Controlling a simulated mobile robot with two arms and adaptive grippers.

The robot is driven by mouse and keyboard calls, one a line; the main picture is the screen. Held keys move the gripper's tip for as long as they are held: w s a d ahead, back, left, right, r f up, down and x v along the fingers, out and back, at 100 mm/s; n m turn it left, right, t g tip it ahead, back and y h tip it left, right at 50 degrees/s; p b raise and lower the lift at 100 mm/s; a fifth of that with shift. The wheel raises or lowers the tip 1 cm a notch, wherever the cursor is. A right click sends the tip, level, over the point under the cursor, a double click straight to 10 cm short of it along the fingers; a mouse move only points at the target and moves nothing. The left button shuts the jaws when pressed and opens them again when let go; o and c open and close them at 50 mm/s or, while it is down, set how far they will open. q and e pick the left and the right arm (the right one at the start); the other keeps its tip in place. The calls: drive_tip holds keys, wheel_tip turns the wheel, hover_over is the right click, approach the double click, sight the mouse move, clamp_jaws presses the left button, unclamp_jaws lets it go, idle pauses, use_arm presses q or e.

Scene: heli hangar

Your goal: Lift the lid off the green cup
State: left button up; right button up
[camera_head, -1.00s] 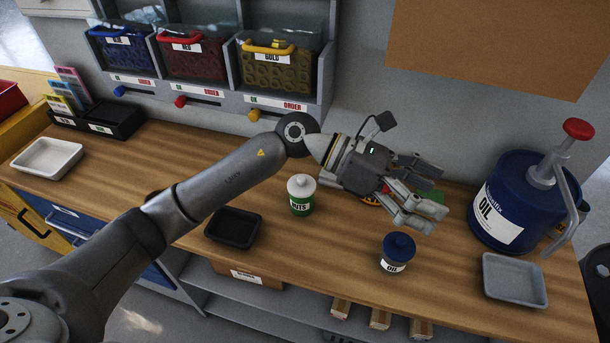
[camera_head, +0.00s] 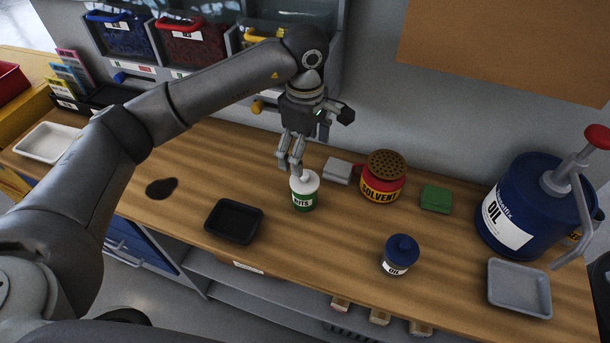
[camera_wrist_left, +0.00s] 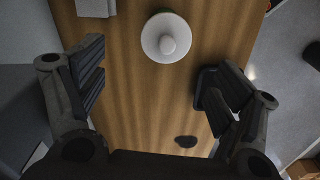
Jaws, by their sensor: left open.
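The green cup (camera_head: 304,200), labelled "NUTS", stands upright on the wooden bench in the head view. Its white lid (camera_head: 304,181) with a raised knob sits on top. In the left wrist view the lid (camera_wrist_left: 167,38) shows from above at the top middle, past the fingertips. My left gripper (camera_head: 290,168) points down, just above and slightly left of the lid in the head view. Its fingers are apart with nothing between them in the left wrist view (camera_wrist_left: 155,85). I cannot tell if a finger touches the lid. My right gripper is not in view.
A black tray (camera_head: 234,222) is left of the cup. A grey block (camera_head: 338,171), red solvent can (camera_head: 382,180) and green box (camera_head: 436,199) stand to its right. A blue oil tin (camera_head: 399,255) is nearer the front. A dark stain (camera_head: 162,188) marks the bench.

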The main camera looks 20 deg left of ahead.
sight(305, 178)
use_arm(q)
drive_tip(key=shift+f, duration=0.95)
drive_tip(key=shift+s+f+p, duration=0.15)
drive_tip(key=shift+f+p, duration=0.35)
drive_tip(key=shift+p, duration=0.1)
drive_tip(key=f, duration=0.1)
drive_tip(key=f+p, duration=0.2)
drive_tip(key=f, duration=0.1)
drive_tip(key=shift+s+a, duration=0.1)
drive_tip(key=shift+s, duration=0.2)
drive_tip(key=shift+w+f, duration=0.1)
drive_tip(key=shift+f, duration=0.15)
drive_tip(key=c, duration=0.8)
